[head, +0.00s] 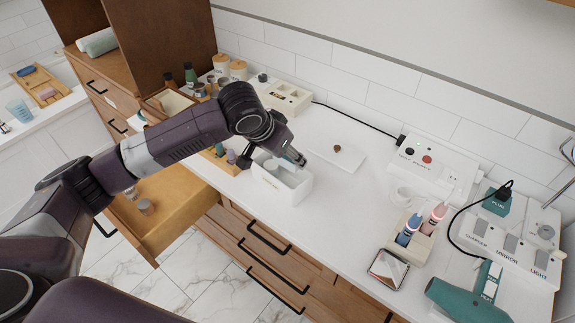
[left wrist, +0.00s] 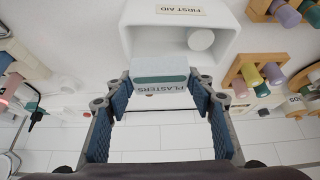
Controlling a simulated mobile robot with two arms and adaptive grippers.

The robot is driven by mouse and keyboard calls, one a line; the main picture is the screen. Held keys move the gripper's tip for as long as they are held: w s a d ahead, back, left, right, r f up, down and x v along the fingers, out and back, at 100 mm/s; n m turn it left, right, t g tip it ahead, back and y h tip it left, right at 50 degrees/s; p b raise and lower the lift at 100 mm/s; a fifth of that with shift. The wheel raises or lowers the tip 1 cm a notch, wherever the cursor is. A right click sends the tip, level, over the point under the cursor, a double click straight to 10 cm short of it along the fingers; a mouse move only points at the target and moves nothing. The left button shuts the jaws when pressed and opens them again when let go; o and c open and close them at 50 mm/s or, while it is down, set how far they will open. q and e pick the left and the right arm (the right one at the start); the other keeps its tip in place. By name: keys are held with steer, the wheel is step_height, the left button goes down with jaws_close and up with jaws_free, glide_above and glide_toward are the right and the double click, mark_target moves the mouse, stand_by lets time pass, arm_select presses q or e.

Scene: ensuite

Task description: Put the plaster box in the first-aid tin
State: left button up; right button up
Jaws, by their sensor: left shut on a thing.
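The first-aid tin (head: 290,192) is a white open box on the counter; its FIRST AID label shows in the left wrist view (left wrist: 181,11). A pale round item (left wrist: 201,39) lies inside it. My left gripper (head: 294,158) is above the tin's back right part in the head view. In the left wrist view my left gripper (left wrist: 160,95) is shut on the plaster box (left wrist: 160,72), a white and teal box marked PLASTERS, beside the tin's open side. I cannot tell whether the box touches the tin. My right gripper is out of view.
A white lid-like plate with a brown knob (head: 350,163) lies behind the tin. Bottles in a holder (head: 415,238), a phone-like slab (head: 388,269) and a teal hairdryer (head: 465,300) are at the right. An open drawer (head: 170,213) juts out front left.

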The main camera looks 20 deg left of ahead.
mark_target(284, 164)
arm_select(q)
steer(key=shift+f, duration=2.3)
steer(key=shift+f+p, duration=0.35)
steer(key=shift+f, duration=0.05)
steer(key=shift+f, duration=0.2)
steer(key=o, duration=0.9)
